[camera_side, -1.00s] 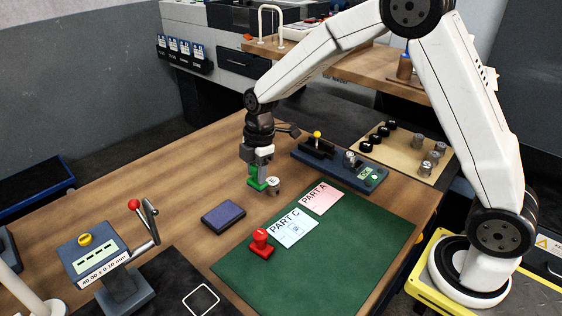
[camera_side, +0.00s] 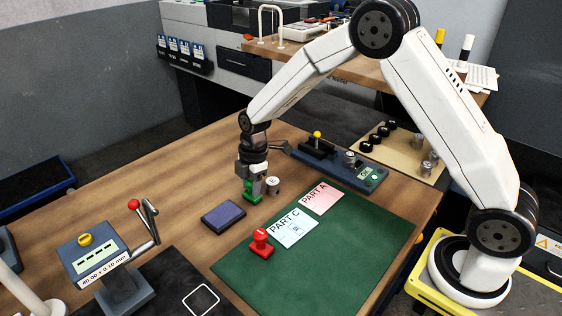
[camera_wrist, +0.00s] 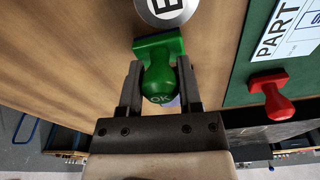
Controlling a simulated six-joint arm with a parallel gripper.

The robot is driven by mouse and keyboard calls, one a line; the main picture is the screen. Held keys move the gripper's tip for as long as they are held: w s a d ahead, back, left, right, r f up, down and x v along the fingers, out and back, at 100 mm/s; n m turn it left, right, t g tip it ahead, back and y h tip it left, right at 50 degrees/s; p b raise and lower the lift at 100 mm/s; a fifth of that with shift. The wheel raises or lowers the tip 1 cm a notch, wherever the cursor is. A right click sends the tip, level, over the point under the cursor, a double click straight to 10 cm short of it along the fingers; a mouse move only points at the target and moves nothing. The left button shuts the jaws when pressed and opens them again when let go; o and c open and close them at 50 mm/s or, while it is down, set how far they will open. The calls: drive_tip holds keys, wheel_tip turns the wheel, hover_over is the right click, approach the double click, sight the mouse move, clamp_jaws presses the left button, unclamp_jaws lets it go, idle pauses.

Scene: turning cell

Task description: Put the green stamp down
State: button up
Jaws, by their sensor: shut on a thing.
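The green stamp (camera_wrist: 158,72) has "OK" on its knob and sits between the fingers of my gripper (camera_wrist: 157,90) in the wrist view. My gripper (camera_side: 253,190) is shut on it. In the side view the stamp (camera_side: 252,197) is upright, with its base at or very near the wooden table top; I cannot tell whether it touches. A round metal part marked "E" (camera_side: 273,185) stands right beside the stamp, and it also shows at the top of the wrist view (camera_wrist: 167,8).
A dark ink pad (camera_side: 223,215) lies in front of my gripper. A red stamp (camera_side: 260,243) and cards marked PART C (camera_side: 291,228) and PART A (camera_side: 321,198) lie on the green mat (camera_side: 340,250). A gauge block (camera_side: 345,165) is behind. Bare wood lies to the left.

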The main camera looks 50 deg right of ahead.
drive_tip(key=shift+f, duration=0.15)
drive_tip(key=o, duration=1)
drive_tip(key=r, duration=0.4)
drive_tip(key=d+r, duration=0.1)
drive_tip(key=r, duration=0.7)
drive_tip(key=shift+s+d+r, duration=0.15)
drive_tip(key=shift+d, duration=0.1)
drive_tip(key=s+d+f+m, duration=0.1)
drive_tip(key=s+f+m, duration=0.1)
drive_tip(key=s+m, duration=0.3)
drive_tip(key=s+d+f+m+t+h, duration=0.1)
drive_tip(key=s+m, duration=0.4)
drive_tip(key=s, duration=0.3)
drive_tip(key=s+d+f+m+t, duration=0.1)
drive_tip(key=s+f+m, duration=0.1)
drive_tip(key=s+m, duration=0.4)
drive_tip(key=shift+s+f, duration=0.35)
drive_tip(key=shift+s, duration=0.35)
